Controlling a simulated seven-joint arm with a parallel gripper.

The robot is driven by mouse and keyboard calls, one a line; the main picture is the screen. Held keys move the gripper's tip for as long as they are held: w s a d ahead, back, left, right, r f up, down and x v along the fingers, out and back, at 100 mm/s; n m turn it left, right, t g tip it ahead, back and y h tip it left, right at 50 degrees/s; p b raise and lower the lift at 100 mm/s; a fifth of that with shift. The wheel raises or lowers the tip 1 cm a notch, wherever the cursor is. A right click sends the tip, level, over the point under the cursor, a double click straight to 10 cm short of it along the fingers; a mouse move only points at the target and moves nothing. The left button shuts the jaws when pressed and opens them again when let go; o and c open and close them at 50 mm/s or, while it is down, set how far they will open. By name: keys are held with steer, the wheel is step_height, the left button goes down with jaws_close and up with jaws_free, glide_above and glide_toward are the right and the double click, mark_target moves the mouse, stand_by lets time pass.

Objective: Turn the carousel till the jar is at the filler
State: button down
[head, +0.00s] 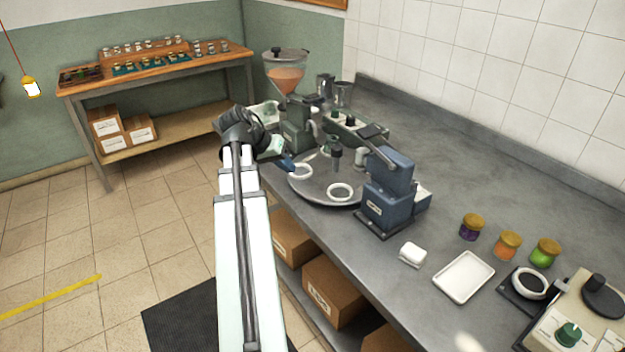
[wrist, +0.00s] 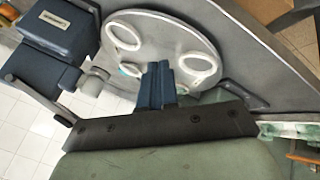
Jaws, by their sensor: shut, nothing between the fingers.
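The carousel (head: 316,188) is a round grey disc on the bench with white ring seats. It also shows in the wrist view (wrist: 165,38). One empty-looking ring (head: 340,192) faces the front and another (head: 301,171) is at the left rim. The filler (head: 286,82), a hopper with orange contents, stands behind the carousel. My gripper (head: 288,163) is shut and empty at the carousel's left side. Its blue fingers (wrist: 157,84) appear over or beside the disc in the wrist view; contact cannot be told. I cannot clearly make out a jar on the carousel.
A blue machine (head: 388,185) stands at the carousel's front right. A dark-topped post (head: 337,157) rises near the disc's far part.

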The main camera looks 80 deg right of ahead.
mark_target(348, 193)
steer(key=x, duration=1)
steer(key=shift+d+f, duration=0.1)
steer(key=shift+s, duration=1.9)
steer(key=shift+s+a, duration=0.25)
steer(key=shift+s, duration=0.3)
steer(key=shift+s+a, duration=0.15)
steer(key=shift+s, duration=0.95)
steer(key=shift+s+d, duration=0.2)
steer(key=shift+s, duration=1.55)
